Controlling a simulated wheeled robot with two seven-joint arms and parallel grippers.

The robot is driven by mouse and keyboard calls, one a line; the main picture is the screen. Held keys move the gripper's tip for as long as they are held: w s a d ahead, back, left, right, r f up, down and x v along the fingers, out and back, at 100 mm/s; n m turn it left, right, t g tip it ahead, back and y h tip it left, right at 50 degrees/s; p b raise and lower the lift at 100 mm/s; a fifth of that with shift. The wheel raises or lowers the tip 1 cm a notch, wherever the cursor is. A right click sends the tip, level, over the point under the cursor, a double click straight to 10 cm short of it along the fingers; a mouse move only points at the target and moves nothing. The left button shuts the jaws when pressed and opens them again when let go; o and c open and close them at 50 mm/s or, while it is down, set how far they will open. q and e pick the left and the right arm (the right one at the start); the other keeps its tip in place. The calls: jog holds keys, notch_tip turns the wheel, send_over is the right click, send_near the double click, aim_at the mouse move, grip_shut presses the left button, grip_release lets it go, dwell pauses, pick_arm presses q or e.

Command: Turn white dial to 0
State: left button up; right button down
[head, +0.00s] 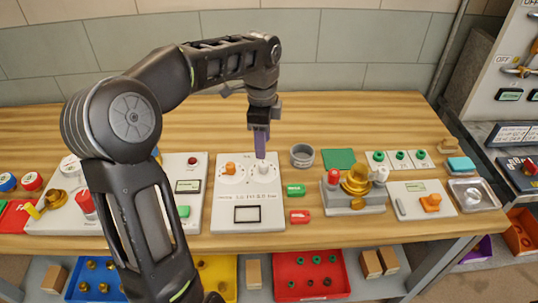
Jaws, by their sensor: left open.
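The white dial (263,167) sits at the upper right of a white panel (248,216) on the wooden bench. An orange dial (230,169) is to its left on the same panel. My left gripper (260,153) points down just above the white dial, with its purple fingers at or very near the dial's top. It is open; whether the fingers straddle the dial or touch it I cannot tell. The dial's pointer and scale marks are too small to read. My right gripper is not in view.
A valve unit with a brass knob (355,180) stands further right. My left arm covers part of the panels on the left. The bench behind is clear.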

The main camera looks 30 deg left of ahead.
aim_at(264, 163)
pick_arm(q)
jog(key=shift+w+f+p, duration=0.1)
jog(key=shift+f+p, duration=0.3)
jog(key=shift+f, duration=3.55)
jog(key=shift+c, duration=0.4)
grip_shut()
